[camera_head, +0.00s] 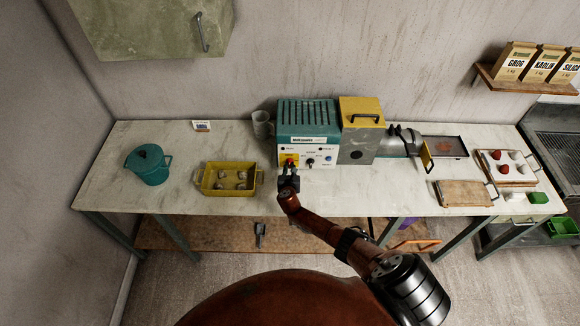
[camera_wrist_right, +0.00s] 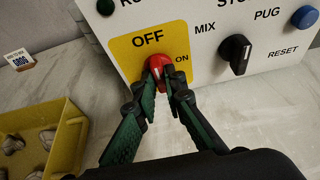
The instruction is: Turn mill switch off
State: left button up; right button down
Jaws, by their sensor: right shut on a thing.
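The mill (camera_head: 308,130) is a teal and white box on the worktable. Its front panel (camera_wrist_right: 205,50) carries a yellow plate (camera_wrist_right: 130,47) marked OFF and ON. The red switch knob (camera_wrist_right: 157,66) sits on this plate; its exact pointing direction is partly hidden by the fingers. My right gripper (camera_wrist_right: 163,82) has its green fingers closed around the red knob. In the head view the right gripper (camera_head: 289,178) reaches the panel's lower left. My left gripper is not in view.
A black MIX knob (camera_wrist_right: 236,52) and a blue RESET button (camera_wrist_right: 304,17) are right of the switch. A yellow tray (camera_head: 229,181) with several lumps and a teal pot (camera_head: 148,164) stand to the left. A wooden board (camera_head: 464,193) lies to the right.

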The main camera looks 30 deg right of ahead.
jog(key=shift+s+f, duration=0.1)
jog(key=shift+f, duration=0.1)
jog(key=c, duration=2.3)
grip_release()
jog(key=o, duration=0.3)
jog(key=shift+r, duration=0.1)
jog(key=shift+a, duration=0.1)
jog(key=v, duration=1.2)
